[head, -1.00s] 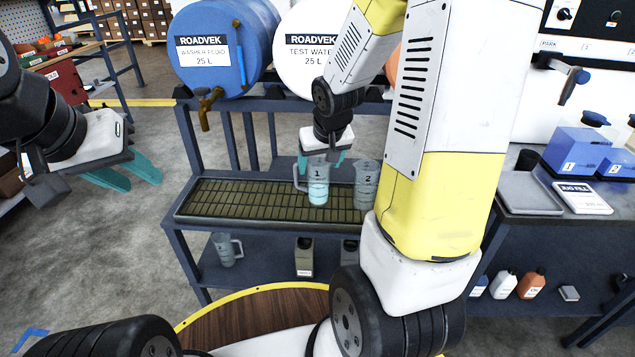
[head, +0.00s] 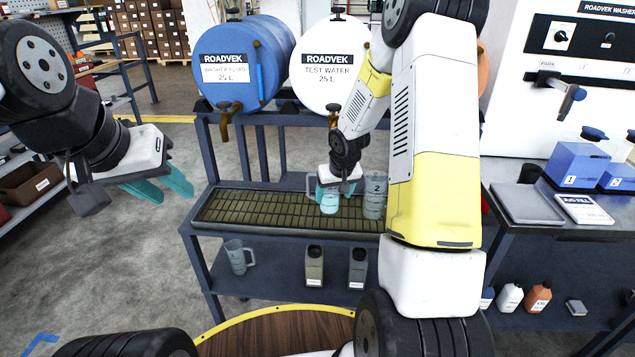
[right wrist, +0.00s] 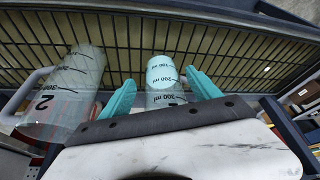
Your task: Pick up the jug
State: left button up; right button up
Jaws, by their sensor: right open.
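A clear jug with pale blue liquid (head: 330,203) stands upright on the grated tray (head: 230,207). It is jug 1, from its label in the earlier view. My right gripper (head: 330,189) is over it, open, with teal fingers on either side; the wrist view shows the jug (right wrist: 163,80) between the open fingers (right wrist: 163,92), with no clear grip. Jug 2 (head: 374,196), greyish and empty-looking, stands just right of it; it also shows in the right wrist view (right wrist: 65,95). My left gripper (head: 162,188) is empty, fingers apart, off to the left over the floor.
A blue washer fluid drum (head: 228,65) and a white test water drum (head: 325,65) with taps sit behind the tray. Another jug (head: 238,257) and two dark bottles (head: 314,266) stand on the lower shelf. A bench (head: 560,215) is at right.

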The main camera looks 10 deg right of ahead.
jog(key=w, duration=0.4)
jog(key=shift+w+a, duration=0.15)
jog(key=shift+w, duration=0.05)
jog(key=shift+w+f, duration=0.3)
jog(key=shift+f, duration=0.25)
jog(key=c, duration=1.4)
